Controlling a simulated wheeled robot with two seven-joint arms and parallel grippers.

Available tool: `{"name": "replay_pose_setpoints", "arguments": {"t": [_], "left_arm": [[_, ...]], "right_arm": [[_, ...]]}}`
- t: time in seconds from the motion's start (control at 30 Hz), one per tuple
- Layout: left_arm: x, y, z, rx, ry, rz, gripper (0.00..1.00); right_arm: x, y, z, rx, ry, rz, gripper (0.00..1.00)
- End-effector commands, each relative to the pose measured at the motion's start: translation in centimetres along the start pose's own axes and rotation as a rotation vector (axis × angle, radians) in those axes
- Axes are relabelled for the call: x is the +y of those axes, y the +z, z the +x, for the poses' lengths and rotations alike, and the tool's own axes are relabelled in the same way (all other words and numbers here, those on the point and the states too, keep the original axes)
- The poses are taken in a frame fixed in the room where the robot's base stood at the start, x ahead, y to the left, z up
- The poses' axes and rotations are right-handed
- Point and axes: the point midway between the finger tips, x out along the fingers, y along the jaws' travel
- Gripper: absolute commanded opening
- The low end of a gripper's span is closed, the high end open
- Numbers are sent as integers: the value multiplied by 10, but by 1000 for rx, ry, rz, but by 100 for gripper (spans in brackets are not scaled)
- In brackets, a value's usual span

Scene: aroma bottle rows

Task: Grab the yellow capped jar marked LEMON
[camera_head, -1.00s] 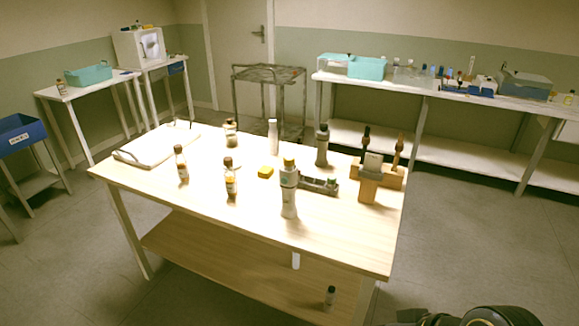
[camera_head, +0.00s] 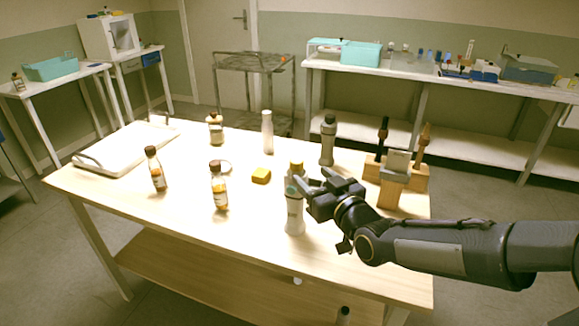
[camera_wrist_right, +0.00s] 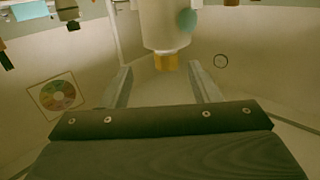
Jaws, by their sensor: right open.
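A tall white bottle (camera_head: 294,215) with a yellow cap stands upright near the front middle of the table. Its label is too small to read. In the right wrist view the yellow-capped bottle (camera_wrist_right: 165,28) appears upside down, cap toward the gripper. My right gripper (camera_head: 310,186) is at the bottle's right side in the head view, partly covering its upper body. Its jaws are open, and in the wrist view (camera_wrist_right: 163,85) the cap shows around the gap between the fingertips. I cannot tell whether they touch. My left gripper is out of view.
Two brown bottles (camera_head: 219,190) (camera_head: 157,172) stand to the left, with a yellow block (camera_head: 261,176) behind. A white bottle (camera_head: 267,132) and a grey bottle (camera_head: 328,140) stand farther back. A wooden holder (camera_head: 392,187) is at right. A white tray (camera_head: 125,150) lies at left.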

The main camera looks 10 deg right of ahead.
Motion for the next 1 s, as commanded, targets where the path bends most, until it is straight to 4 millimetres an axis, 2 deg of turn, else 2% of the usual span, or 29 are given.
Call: {"name": "replay_pose_setpoints", "arguments": {"t": [0.37,0.63,0.77,0.97,1.0], "left_arm": [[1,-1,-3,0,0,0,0],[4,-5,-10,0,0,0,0],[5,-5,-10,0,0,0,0],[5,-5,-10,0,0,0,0],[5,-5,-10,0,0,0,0]], "right_arm": [[-4,-3,38,45,-9,0,56],[-10,-2,76,45,-7,0,56],[-10,-1,84,45,-7,-2,56],[-10,-1,84,45,-7,-2,56],[-10,-1,84,45,-7,-2,52]]}}
